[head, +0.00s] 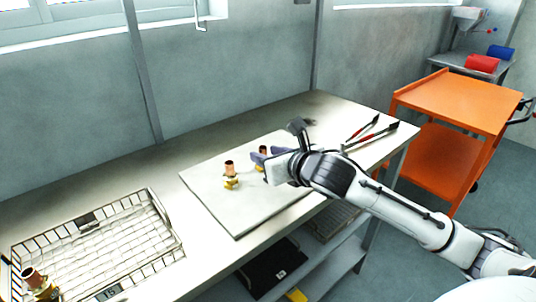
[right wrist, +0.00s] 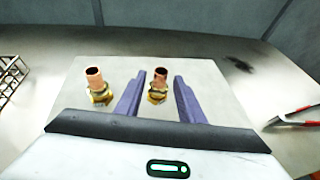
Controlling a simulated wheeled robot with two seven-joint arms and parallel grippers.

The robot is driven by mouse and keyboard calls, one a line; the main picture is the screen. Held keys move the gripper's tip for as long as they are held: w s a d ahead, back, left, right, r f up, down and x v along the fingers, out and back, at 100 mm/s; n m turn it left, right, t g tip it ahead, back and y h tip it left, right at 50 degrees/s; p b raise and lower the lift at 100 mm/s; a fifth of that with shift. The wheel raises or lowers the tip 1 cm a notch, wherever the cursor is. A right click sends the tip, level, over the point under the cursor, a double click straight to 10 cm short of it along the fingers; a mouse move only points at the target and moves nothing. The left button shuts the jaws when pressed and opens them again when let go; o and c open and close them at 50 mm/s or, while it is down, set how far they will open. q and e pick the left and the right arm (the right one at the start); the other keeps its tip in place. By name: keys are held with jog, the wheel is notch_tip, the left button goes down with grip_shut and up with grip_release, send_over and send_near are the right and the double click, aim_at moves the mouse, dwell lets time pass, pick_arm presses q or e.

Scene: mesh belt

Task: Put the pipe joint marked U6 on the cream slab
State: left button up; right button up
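The cream slab (head: 240,215) lies on the bench. Two copper-and-brass pipe joints stand upright on it, one to the left (head: 230,176) and one by my right gripper (head: 263,150). In the right wrist view they are the left joint (right wrist: 98,86) and the right joint (right wrist: 158,86). My right gripper (right wrist: 158,92) is open, its purple fingers on either side of the right joint with gaps showing. A third pipe joint (head: 36,282) is at the basket's lower left corner; I cannot tell whether it is inside. No U6 marking is legible. My left gripper is out of view.
A wire mesh basket (head: 165,222) with small tags sits on the bench at left. Red-handled tools (head: 370,133) lie right of the slab. An orange cart (head: 455,100) stands at right. A lower shelf under the bench holds a dark item (head: 272,270).

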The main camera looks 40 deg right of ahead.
jog(key=shift+r, duration=0.2)
jog(key=v, duration=0.8)
jog(key=shift+s+f, duration=0.1)
jog(key=shift+p+v, duration=1.95)
jog(key=shift+p, duration=0.35)
